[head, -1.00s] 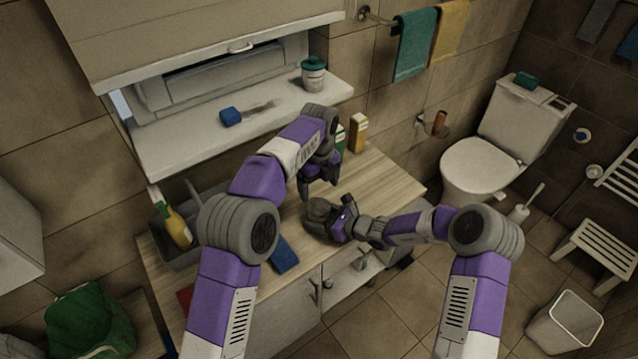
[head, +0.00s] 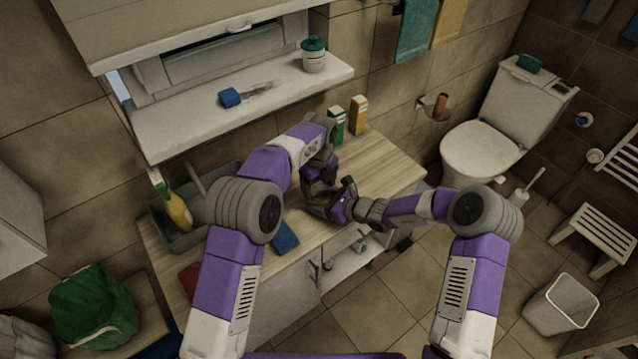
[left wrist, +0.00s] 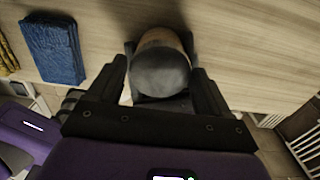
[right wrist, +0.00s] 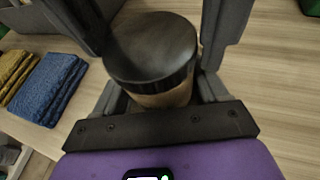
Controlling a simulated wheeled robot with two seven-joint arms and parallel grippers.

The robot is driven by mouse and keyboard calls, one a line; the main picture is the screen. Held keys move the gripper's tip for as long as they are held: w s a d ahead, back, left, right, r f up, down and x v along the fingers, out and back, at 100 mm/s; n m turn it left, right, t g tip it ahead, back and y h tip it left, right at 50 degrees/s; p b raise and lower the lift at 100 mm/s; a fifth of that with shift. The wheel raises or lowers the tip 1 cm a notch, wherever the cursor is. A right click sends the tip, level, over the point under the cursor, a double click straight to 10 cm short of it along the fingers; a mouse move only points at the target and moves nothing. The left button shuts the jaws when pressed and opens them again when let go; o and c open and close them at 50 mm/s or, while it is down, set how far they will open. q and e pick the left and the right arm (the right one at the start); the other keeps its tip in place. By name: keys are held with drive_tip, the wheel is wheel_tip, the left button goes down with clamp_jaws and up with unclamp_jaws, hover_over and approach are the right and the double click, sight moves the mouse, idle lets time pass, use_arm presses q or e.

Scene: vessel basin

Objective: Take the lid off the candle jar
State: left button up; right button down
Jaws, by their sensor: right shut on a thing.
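The candle jar has a dark round lid (right wrist: 150,48) over a tan-amber body (right wrist: 165,97). It stands upright on the wooden counter, largely hidden by my grippers in the head view. My right gripper (right wrist: 160,88) is shut on the jar body, below the lid. My left gripper (left wrist: 160,68) comes from above with its fingers apart, one on each side of the lid; the lid also shows in the left wrist view (left wrist: 161,72). A gap seems to remain between these fingers and the lid. The lid sits on the jar.
A blue folded cloth (head: 285,237) lies left of the jar, with a yellow one (right wrist: 12,70) beside it. Green (head: 337,125) and orange (head: 358,115) cartons stand at the counter's back. A sink (head: 205,215) is at the left. Counter right of the jar is clear.

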use_arm(q)
drive_tip(key=c, duration=0.8)
drive_tip(key=n, duration=1.2)
drive_tip(key=shift+n, duration=0.3)
drive_tip(key=n, duration=0.3)
drive_tip(key=shift+n, duration=0.4)
drive_tip(key=n, duration=0.3)
drive_tip(key=shift+r+n, duration=0.1)
drive_tip(key=shift+n, duration=0.3)
drive_tip(key=n, duration=0.5)
drive_tip(key=shift+n, duration=0.4)
drive_tip(key=n, duration=1.1)
drive_tip(key=shift+n, duration=0.4)
drive_tip(key=n, duration=1.3)
